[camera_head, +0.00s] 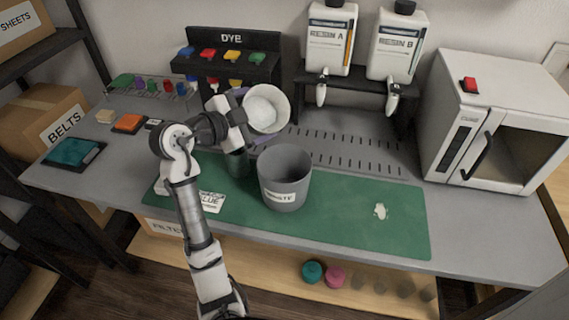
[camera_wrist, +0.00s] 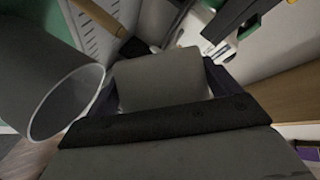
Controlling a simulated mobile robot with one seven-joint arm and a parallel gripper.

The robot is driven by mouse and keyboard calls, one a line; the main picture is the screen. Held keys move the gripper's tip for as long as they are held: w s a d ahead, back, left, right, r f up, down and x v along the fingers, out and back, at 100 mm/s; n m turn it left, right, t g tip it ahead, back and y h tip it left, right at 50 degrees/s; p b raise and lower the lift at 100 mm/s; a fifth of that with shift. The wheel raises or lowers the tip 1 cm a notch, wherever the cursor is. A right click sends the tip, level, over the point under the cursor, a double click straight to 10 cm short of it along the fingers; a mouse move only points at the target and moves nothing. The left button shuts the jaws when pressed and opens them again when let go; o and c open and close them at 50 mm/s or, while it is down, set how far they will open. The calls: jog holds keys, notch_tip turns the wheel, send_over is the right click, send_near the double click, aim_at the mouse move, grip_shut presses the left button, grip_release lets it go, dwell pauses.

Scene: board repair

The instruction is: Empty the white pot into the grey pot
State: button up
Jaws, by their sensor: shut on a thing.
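My gripper (camera_head: 250,117) is shut on the white pot (camera_head: 266,106) and holds it up behind and a little left of the grey pot. The white pot looks tilted, with its round mouth towards the head camera and something white inside. In the wrist view its side (camera_wrist: 160,78) fills the space between my fingers. The grey pot (camera_head: 284,180), labelled "WASTE", stands upright on the green mat; it also shows at the left of the wrist view (camera_wrist: 40,75). Its inner bottom is hidden.
The green mat (camera_head: 335,230) has a white patch (camera_head: 380,211) at right. A dark green container (camera_head: 238,164), partly hidden, stands left of the grey pot. The dye rack (camera_head: 228,68), resin dispensers (camera_head: 328,45) and white oven (camera_head: 488,115) stand behind and right.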

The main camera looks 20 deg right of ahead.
aim_at(266, 125)
jog(key=shift+s+f+b, duration=0.1)
jog(key=shift+b, duration=0.3)
jog(key=shift+s+r+m+t+b, duration=0.2)
jog(key=shift+r+m+t+b, duration=0.25)
jog(key=shift+m, duration=0.45)
jog(key=shift+s+d+f+m+t+b, duration=0.1)
jog(key=shift+s+f+m+t+b, duration=0.05)
jog(key=shift+s+m+b, duration=0.25)
jog(key=shift+s+d+f+m+t+b, duration=0.1)
jog(key=shift+s+m+b, duration=0.15)
jog(key=shift+b, duration=0.25)
jog(key=shift+s+f+m+t+h+b, duration=0.4)
jog(key=shift+m+b, duration=0.35)
jog(key=shift+b, duration=0.4)
jog(key=shift+s+d+r+m+b, duration=0.2)
jog(key=shift+s+m, duration=0.15)
jog(key=shift+s, duration=0.15)
jog(key=shift+s+d+r+m+b, duration=0.1)
jog(key=shift+s+m+b, duration=0.1)
jog(key=shift+s+m, duration=0.2)
dwell(0.5)
jog(key=shift+w+a+b, duration=0.1)
jog(key=shift+w+b, duration=0.05)
jog(key=shift+b, duration=0.45)
jog(key=shift+m+b, duration=0.45)
jog(key=shift+b, duration=0.35)
